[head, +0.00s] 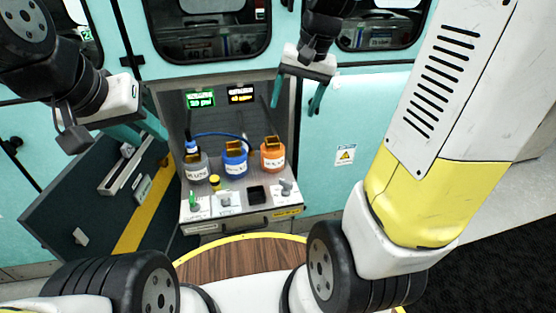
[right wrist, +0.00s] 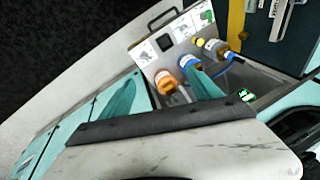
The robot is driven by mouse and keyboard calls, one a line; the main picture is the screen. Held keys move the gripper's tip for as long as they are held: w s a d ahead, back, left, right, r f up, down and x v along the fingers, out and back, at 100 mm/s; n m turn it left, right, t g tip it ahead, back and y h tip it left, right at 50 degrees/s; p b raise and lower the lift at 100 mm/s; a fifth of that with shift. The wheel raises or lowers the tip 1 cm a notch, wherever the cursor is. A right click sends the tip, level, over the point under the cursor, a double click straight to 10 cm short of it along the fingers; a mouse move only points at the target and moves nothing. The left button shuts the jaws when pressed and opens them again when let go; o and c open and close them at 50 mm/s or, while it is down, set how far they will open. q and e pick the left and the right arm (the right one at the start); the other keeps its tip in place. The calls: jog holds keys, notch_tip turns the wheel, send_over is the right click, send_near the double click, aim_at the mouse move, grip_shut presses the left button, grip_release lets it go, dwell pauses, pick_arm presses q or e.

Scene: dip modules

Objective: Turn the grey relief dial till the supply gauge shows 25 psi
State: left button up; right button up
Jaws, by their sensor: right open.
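A grey dial (head: 224,200) sits on a white label near the middle of the front panel, and a second grey knob (head: 286,188) sits at its right end. The lettering is too small to tell which is the relief dial. A green display (head: 200,98) and a yellow display (head: 241,94) are on the back wall; the green one seems to read 20 psi, though blurred. My right gripper (head: 294,108) is open and empty, above and right of the panel. It also shows in the right wrist view (right wrist: 160,74). My left gripper (head: 128,128) is at the left, its fingers poorly seen.
A grey bottle (head: 196,168), a blue bottle (head: 235,162) and an orange bottle (head: 273,156) stand behind the panel. A green-topped knob (head: 193,202) and a black square socket (head: 257,194) share the panel. A handle (head: 246,222) runs below. An open dark door (head: 90,205) hangs left.

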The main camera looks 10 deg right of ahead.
jog(key=w+d+f+m+g, duration=0.2)
jog(key=w+f+m+g, duration=0.1)
jog(key=w+f, duration=0.8)
jog(key=m+g, duration=0.3)
send_near(286, 187)
jog(key=shift+y, duration=0.5)
jog(key=x, duration=0.6)
jog(key=shift+w+d+f, duration=0.1)
jog(key=shift+d+f, duration=0.05)
jog(key=shift+f, duration=0.4)
